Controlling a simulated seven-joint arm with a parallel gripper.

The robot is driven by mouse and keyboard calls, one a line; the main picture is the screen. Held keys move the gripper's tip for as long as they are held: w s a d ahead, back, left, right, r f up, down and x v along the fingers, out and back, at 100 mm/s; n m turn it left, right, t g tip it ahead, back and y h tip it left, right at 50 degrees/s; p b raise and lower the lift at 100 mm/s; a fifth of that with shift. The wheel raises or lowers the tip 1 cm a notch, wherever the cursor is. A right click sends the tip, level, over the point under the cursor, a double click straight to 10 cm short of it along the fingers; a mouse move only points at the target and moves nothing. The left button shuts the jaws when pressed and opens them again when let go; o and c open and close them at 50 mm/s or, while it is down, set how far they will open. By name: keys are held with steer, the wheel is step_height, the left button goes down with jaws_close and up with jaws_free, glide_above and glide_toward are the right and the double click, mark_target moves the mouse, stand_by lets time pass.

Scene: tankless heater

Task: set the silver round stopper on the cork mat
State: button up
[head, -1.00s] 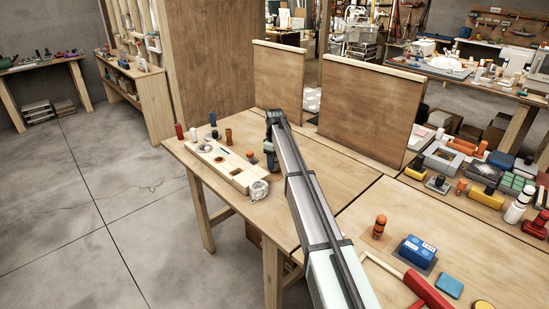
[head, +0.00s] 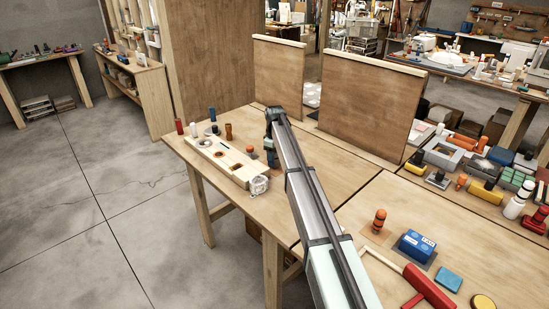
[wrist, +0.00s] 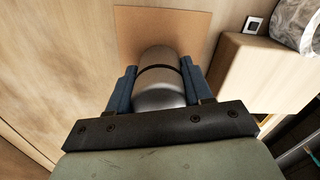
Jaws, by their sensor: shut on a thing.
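The silver round stopper (wrist: 160,78), a cylinder with a dark band, is between the blue fingers of my gripper (wrist: 158,90) in the wrist view. My gripper is shut on it. The cork mat (wrist: 130,28), a flat tan square, lies on the wooden table just beyond and under the stopper. I cannot tell whether the stopper touches the mat. In the head view my gripper (head: 271,158) is low over the table, right of the pale wooden block, and hides the stopper.
A pale wooden block with holes (head: 228,162) stands close left of my gripper, and right in the wrist view (wrist: 262,75). A clear glass-like piece (head: 258,185) is at its near end. Upright brown boards (head: 367,105) stand behind.

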steer(key=shift+f, duration=0.2)
steer(key=o, duration=1.4)
steer(key=shift+c, duration=0.2)
step_height(320, 180, up, 14)
steer(key=shift+f, duration=0.1)
